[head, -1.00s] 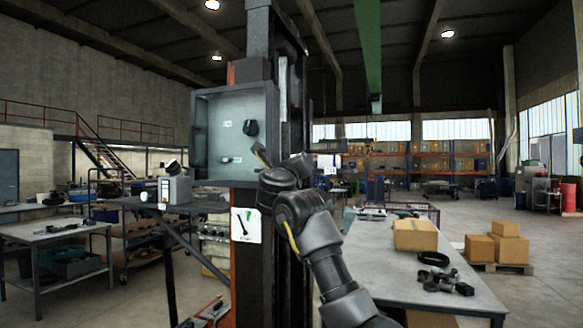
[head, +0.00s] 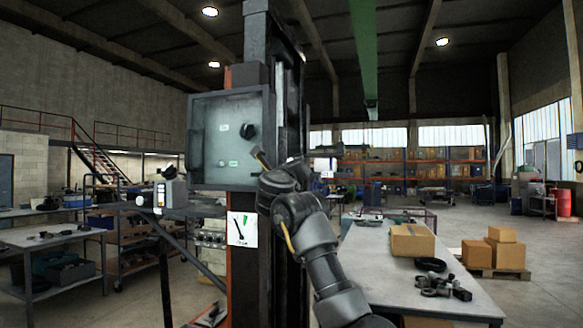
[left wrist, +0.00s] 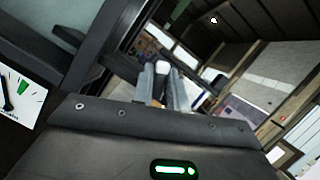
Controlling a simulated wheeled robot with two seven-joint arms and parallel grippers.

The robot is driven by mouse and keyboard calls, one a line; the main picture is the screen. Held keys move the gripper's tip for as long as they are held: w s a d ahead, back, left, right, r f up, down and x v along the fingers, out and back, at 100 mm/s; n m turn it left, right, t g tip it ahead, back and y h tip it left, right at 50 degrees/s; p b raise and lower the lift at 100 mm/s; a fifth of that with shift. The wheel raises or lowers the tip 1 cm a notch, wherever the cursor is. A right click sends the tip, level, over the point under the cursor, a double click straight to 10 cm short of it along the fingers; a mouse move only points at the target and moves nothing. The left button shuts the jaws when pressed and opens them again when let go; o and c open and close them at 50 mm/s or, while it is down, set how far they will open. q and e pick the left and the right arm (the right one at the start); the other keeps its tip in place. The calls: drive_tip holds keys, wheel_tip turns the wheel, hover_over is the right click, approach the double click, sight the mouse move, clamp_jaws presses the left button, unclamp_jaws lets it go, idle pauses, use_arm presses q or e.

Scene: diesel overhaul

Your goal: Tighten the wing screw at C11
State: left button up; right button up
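An open grey cabinet (head: 205,150) is fixed to the dark column. Inside are a black knob (head: 249,131) and small pale labels (head: 232,163); their text is too small to read, so I cannot tell which part is the wing screw at C11. One arm of mine rises from the lower right and ends by the cabinet's lower right corner, covering that corner. In the left wrist view my left gripper (left wrist: 162,75) lies just right of the column, its fingers close together with a pale patch at their tips; its grip is unclear. My right gripper is not identifiable.
A dial card (head: 242,229) hangs below the cabinet and shows at the wrist view's left edge (left wrist: 18,90). A table (head: 385,270) with a box (head: 411,240) and dark parts stands at right. A grey device (head: 172,192) stands left of the column.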

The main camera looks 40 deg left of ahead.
use_arm(q)
clamp_jaws()
drive_tip(key=m+t+h+b, duration=0.1)
drive_tip(key=m+b, duration=0.1)
drive_tip(key=m, duration=0.1)
drive_tip(key=m+h+b, duration=0.2)
drive_tip(key=m, duration=0.2)
drive_tip(key=shift+t+b, duration=0.35)
drive_tip(key=shift+t, duration=0.05)
drive_tip(key=m+h+b, duration=0.1)
drive_tip(key=m, duration=0.2)
drive_tip(key=m+h+b, duration=0.2)
drive_tip(key=m, duration=0.2)
